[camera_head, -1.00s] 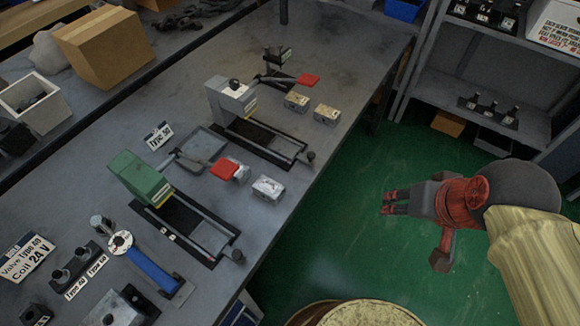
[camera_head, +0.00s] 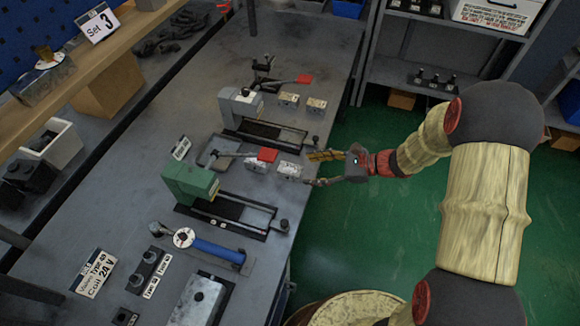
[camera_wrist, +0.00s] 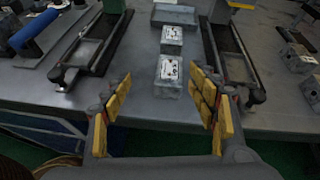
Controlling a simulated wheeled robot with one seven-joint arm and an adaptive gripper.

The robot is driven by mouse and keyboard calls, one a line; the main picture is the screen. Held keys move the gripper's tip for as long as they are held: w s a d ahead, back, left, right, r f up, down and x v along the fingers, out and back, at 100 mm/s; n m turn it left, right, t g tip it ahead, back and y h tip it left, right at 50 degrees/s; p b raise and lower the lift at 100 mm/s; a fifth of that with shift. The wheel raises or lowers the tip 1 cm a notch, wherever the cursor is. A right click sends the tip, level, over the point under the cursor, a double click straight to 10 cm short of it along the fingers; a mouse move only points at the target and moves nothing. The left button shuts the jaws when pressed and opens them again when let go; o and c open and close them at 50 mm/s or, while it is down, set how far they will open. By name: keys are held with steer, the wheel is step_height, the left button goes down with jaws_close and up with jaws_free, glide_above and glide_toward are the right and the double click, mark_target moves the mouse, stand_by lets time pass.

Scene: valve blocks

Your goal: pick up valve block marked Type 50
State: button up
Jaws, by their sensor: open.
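Two silvery metal valve blocks lie in line on the bench between the two vises. The nearer one (camera_head: 289,170) sits close to the bench edge, and the farther one (camera_head: 252,163) is beside a red piece. In the wrist view the nearer block (camera_wrist: 169,76) and the farther block (camera_wrist: 172,40) show dark marks on top, too small to read. A small label card (camera_head: 181,147) stands behind them; it read Type 50 earlier. My gripper (camera_head: 321,169) is open at the bench edge. In the wrist view its yellow-padded fingers (camera_wrist: 163,108) are spread wide, short of the nearer block, with nothing between them.
The green vise (camera_head: 192,184) and the grey vise (camera_head: 241,103) flank the blocks, with their rails and handles close to both sides. Two more blocks (camera_head: 289,99) (camera_head: 316,104) lie beyond the grey vise. A blue-handled tool (camera_head: 216,250) lies nearer. Green floor (camera_head: 345,240) is open at right.

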mark_target(293, 169)
steer(key=shift+w+d+f+m+t, duration=0.15)
steer(key=shift+w+f+m+t, duration=0.05)
steer(key=shift+w+f+m, duration=0.2)
steer(key=shift+w+d+f+m+t, duration=0.15)
steer(key=shift+w+f+m+t, duration=0.1)
steer(key=shift+f+m, duration=0.25)
steer(key=shift+w+a+f, duration=0.15)
steer(key=shift+f, duration=0.05)
steer(key=b+x, duration=0.2)
steer(key=x, duration=0.4)
steer(key=shift+f, duration=0.2)
steer(key=shift+a+f, duration=0.1)
steer(key=shift+a, duration=0.45)
steer(key=c, duration=1.5)
jaws_close()
